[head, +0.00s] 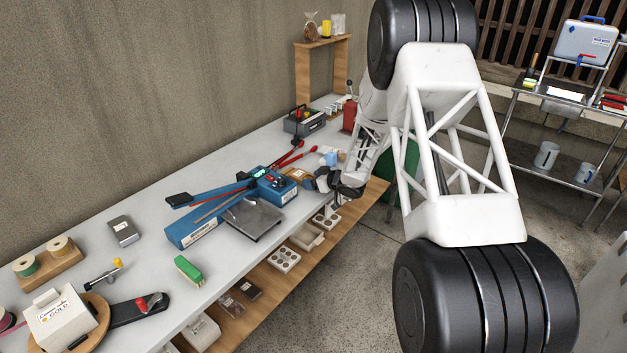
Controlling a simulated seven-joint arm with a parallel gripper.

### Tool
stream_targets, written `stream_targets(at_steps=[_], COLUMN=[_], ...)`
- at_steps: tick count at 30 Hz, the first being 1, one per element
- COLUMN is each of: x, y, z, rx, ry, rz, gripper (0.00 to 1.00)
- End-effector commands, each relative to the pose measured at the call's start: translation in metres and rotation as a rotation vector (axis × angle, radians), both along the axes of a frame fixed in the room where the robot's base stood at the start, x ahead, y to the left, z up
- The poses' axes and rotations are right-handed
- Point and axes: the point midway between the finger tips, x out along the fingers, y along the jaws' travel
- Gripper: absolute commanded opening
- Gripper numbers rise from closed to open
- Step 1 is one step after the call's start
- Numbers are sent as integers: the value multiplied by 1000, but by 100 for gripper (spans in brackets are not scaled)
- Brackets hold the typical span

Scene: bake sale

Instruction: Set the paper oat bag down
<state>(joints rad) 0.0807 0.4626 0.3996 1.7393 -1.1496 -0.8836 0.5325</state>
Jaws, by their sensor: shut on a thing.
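My gripper (322,182) is small and dark in the head view, low over the front edge of the long grey workbench (150,270). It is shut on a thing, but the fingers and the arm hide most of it. A small brown papery shape (299,174) shows just left of the fingers. I take it for the paper oat bag, though its outline is unclear. I cannot tell whether it touches the bench top.
A blue box (275,188), long-handled red and blue tools and a dark flat tray (254,219) crowd the bench left of my gripper. A grey toolbox (304,121) stands behind. Bare bench top shows around the green block (188,269). A wooden shelf (322,43) stands at the far end.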

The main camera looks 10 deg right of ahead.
Motion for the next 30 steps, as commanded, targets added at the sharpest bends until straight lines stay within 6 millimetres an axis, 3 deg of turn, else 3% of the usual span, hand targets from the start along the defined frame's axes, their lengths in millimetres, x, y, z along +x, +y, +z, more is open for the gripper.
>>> stream_targets(at_steps=[1, 2, 6, 19, 30], x=[0, 0, 0, 0, -22], y=[0, 0, 0, 0, -23], z=[-1, -1, -1, 3, 15], rx=[0, 0, 0, 0, -1], ry=[0, 0, 0, 0, -1], rz=[0, 0, 0, 0, -2], gripper=[52, 67, 88, 89, 89])
